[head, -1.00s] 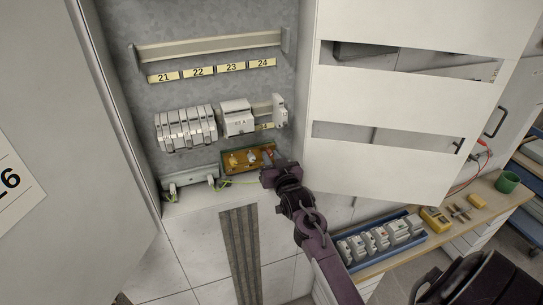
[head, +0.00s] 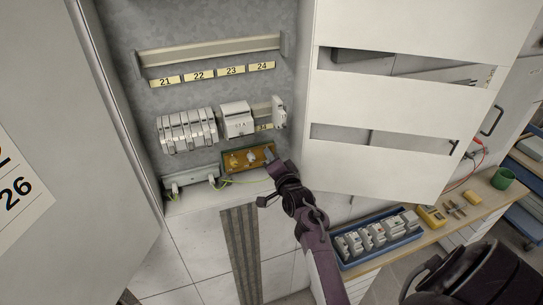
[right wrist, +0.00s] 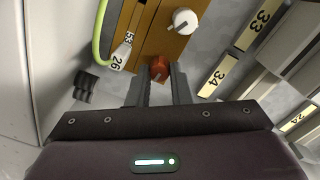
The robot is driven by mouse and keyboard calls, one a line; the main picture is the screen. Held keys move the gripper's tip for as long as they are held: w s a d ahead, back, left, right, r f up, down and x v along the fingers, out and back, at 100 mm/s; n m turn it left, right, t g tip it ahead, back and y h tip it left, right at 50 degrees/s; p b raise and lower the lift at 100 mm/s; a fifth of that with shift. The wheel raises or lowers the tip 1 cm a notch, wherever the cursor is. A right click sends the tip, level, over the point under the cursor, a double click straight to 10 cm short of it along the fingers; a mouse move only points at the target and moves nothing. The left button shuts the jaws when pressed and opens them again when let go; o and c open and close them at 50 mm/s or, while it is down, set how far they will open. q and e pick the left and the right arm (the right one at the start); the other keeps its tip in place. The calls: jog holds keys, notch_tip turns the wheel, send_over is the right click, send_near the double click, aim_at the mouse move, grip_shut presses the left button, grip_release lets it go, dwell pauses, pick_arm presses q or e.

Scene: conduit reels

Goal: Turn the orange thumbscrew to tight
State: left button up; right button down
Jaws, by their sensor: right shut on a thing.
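The orange thumbscrew (right wrist: 160,68) is a small round knob on the brown terminal board (right wrist: 155,35). In the right wrist view it sits between the fingertips of my right gripper (right wrist: 160,78), which is shut on it. In the head view the board (head: 232,168) is low in the open cabinet. My right gripper (head: 269,156) reaches its right end from below and hides the thumbscrew there. A white knob (right wrist: 186,20) is beside the orange one on the same board. My left gripper is out of view.
Grey breakers (head: 188,130) and a white module (head: 236,120) sit on the rail above. The open white door panel (head: 390,100) stands close right of my right arm. A blue tray of modules (head: 375,240) is on the wooden bench. A green-yellow wire (right wrist: 101,30) runs beside the board.

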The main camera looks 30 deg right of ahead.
jog(key=shift+f+m+p, duration=0.1)
jog(key=shift+m+p, duration=0.4)
jog(key=shift+m, duration=1.4)
jog(key=c, duration=1.3)
grip_release()
